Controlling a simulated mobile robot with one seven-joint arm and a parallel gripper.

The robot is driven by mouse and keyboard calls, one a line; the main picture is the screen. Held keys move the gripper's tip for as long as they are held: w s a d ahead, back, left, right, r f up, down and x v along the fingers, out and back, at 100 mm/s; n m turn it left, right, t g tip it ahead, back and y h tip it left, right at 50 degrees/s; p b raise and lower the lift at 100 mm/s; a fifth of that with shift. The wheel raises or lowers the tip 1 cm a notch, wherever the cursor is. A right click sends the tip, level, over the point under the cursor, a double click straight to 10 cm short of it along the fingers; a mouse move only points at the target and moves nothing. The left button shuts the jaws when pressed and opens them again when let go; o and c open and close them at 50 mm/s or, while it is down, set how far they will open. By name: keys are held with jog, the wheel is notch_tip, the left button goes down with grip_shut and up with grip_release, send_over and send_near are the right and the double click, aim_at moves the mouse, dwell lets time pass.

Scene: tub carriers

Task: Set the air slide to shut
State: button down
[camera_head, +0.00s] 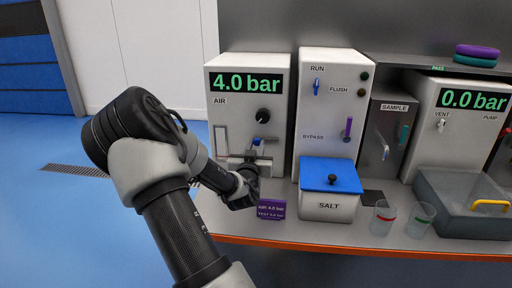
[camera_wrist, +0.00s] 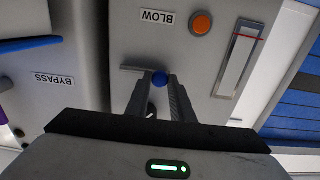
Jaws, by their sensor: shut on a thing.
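The air unit (camera_head: 280,85) is a pale box marked AIR with a green 4.0 bar display and a black round knob (camera_head: 264,115). Low on its front is a slide with a blue knob (camera_head: 257,141) and a thin grey plate beside it. In the wrist view, which looks upside down, the blue knob (camera_wrist: 159,78) sits between my fingertips, with the grey plate (camera_wrist: 134,68) to its left. My gripper (camera_wrist: 160,88) is shut on this knob. In the head view my gripper (camera_head: 252,153) and wrist cover the lower front of the unit. I cannot read the slide's position marks.
To the right stand the RUN/BYPASS unit (camera_head: 335,85) and a SALT tub (camera_head: 327,207) with a blue lid (camera_head: 350,178). A purple sign (camera_head: 271,210) stands near the bench edge.

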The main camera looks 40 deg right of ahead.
jog(key=w+a+b, duration=0.1)
jog(key=w, duration=0.1)
jog(key=w+a, duration=0.2)
jog(key=shift+w+a+b, duration=0.2)
jog(key=shift+a+b, duration=0.1)
jog(key=shift+b, duration=0.1)
jog(key=c, duration=1.5)
grip_release()
jog(key=shift+c, duration=0.2)
jog(key=p+v, duration=0.1)
jog(key=v, duration=1.6)
jog(key=shift+a+p, duration=0.2)
jog(key=shift+p, duration=0.2)
jog(key=shift+s, duration=0.1)
